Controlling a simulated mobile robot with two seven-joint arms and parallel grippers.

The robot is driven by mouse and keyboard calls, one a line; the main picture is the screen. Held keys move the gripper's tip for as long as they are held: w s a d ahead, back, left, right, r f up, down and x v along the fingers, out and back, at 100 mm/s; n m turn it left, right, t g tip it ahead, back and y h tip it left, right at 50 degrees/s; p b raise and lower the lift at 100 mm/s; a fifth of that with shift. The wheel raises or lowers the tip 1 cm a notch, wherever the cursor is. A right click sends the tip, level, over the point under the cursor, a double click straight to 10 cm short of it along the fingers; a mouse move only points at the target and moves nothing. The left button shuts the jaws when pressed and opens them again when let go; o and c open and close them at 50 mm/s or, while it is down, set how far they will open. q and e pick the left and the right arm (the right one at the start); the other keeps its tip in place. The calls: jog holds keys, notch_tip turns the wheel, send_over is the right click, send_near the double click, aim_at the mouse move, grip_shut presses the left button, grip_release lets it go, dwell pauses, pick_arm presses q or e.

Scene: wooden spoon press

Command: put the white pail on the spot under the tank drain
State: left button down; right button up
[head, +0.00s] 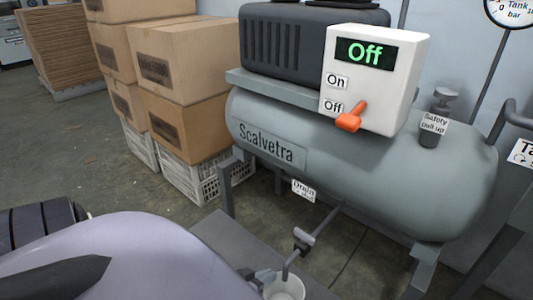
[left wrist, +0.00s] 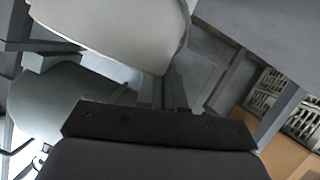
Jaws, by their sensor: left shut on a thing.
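The white pail (head: 285,288) is at the bottom edge of the head view, partly cut off, with its open top up. My left gripper (head: 265,277) is shut on its rim at the left side, mostly hidden behind my own arm. The left wrist view shows the pail large and pale (left wrist: 110,30), with the gripper fingers (left wrist: 165,92) against it. The drain pipe with its small handle (head: 303,240) comes down from the tank (head: 370,175), and its lower end appears over the pail's mouth. The spot under the drain cannot be seen. My right gripper is not in view.
A white control box (head: 375,80) reading "Off", with an orange lever (head: 350,117), sits on the tank. Cardboard boxes (head: 185,60) on white crates (head: 195,178) stand at the left. A grey flat surface (head: 225,240) lies left of the pail. Tank legs (head: 420,272) stand nearby.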

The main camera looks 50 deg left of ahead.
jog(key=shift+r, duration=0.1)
pick_arm(q)
jog(key=shift+f, duration=0.1)
jog(key=c, duration=1.3)
grip_release()
jog(key=shift+o, duration=0.2)
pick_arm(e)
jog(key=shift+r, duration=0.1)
pick_arm(q)
jog(key=p+v, duration=0.5)
jog(key=v, duration=0.7)
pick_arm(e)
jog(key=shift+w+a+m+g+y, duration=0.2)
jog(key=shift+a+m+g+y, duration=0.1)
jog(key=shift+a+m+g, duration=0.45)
